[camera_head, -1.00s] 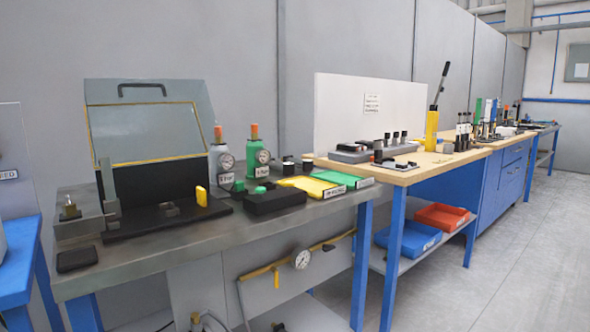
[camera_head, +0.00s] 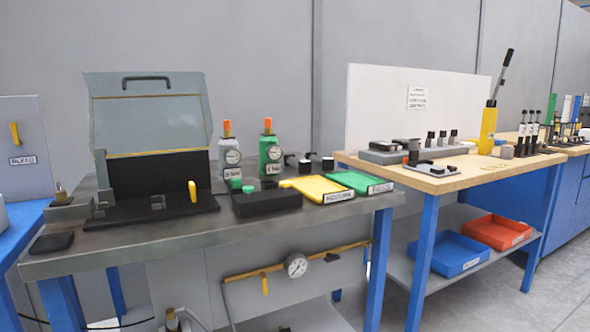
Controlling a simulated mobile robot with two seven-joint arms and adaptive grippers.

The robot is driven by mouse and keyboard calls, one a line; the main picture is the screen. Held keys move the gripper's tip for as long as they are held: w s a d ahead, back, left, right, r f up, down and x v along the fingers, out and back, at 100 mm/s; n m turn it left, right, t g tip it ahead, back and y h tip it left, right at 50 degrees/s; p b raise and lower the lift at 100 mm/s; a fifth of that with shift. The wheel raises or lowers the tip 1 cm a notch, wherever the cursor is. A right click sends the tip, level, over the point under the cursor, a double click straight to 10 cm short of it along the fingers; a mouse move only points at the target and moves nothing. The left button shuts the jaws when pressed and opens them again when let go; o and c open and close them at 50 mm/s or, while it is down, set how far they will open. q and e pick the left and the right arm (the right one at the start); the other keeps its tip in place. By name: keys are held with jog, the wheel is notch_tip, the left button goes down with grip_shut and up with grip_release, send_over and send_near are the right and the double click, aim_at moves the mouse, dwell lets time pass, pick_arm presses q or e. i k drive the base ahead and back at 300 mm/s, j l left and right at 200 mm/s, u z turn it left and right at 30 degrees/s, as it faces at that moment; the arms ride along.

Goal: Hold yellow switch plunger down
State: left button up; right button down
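A small upright yellow piece (camera_head: 193,191), which looks like the yellow switch plunger, stands at the right of the black base of a fixture with a raised clear lid (camera_head: 150,110) on the grey metal bench. I cannot tell from here whether it is pressed. Another yellow handle (camera_head: 14,134) is on a grey panel at the far left, and a yellow lever (camera_head: 265,284) hangs from the pipe under the bench. Neither of my grippers is in view.
Grey and green gauge bottles (camera_head: 271,155), a black block (camera_head: 266,202) and yellow and green trays (camera_head: 318,187) share the metal bench (camera_head: 120,246). A wooden bench (camera_head: 470,176) stands at right, with blue and red bins (camera_head: 497,231) below. Floor is clear at lower right.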

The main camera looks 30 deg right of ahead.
aim_at(285, 183)
jog(key=l+u, duration=0.1)
jog(key=l, duration=0.25)
jog(key=k+l+u, duration=0.1)
jog(key=l, duration=0.3)
jog(key=k+l+u, duration=0.1)
jog(key=l, duration=0.25)
jog(key=k+l+u, duration=0.1)
jog(key=l, duration=0.25)
jog(key=k, duration=0.05)
